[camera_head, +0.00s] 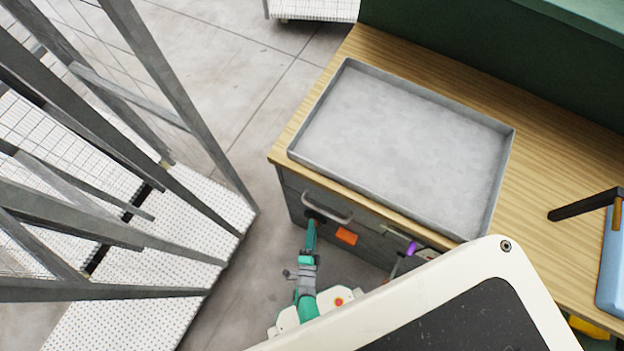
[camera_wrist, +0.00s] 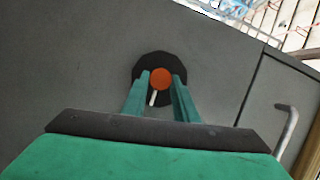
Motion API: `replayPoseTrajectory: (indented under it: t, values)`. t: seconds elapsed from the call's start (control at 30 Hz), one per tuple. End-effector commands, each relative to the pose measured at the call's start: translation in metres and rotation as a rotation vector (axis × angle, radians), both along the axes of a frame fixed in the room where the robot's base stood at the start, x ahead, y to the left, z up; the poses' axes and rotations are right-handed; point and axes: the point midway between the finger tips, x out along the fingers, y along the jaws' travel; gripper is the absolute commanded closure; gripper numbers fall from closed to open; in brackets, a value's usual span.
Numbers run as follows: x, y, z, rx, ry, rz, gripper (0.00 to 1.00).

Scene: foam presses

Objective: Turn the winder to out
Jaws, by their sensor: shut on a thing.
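The winder (camera_wrist: 160,78) is a round orange knob on a black round plate (camera_wrist: 158,59), set in the grey front of a cabinet. A short white mark (camera_wrist: 153,98) shows just below the knob in the wrist view. My gripper (camera_wrist: 161,88) has its two green fingers on either side of the knob and is shut on it. I cannot read any lettering for the winder's positions.
The cabinet front (camera_head: 365,238) has a bar handle (camera_head: 328,213), an orange patch (camera_head: 347,236) and a purple-ended lever (camera_head: 411,248). An empty grey tray (camera_head: 400,140) lies on the wooden top. Grey metal racking (camera_head: 150,75) stands at left. Bare floor (camera_head: 265,140) lies between.

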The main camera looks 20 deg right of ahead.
Motion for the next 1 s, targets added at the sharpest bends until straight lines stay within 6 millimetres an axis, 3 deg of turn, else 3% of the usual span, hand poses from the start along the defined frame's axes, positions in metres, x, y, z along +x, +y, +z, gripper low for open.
replayPoseTrajectory:
  t: [0.87,0.9,0.97,1.0]
  values:
    - [-0.0018,-0.0004,-0.0014,0.074,-0.096,-0.002,0.96]
    - [-0.0018,0.0000,-0.0014,0.074,-0.096,-0.001,0.71]
    - [-0.0016,0.0000,-0.0014,0.074,-0.096,-0.001,0.57]
    - [-0.0015,0.0000,-0.0014,0.074,-0.096,-0.001,0.55]
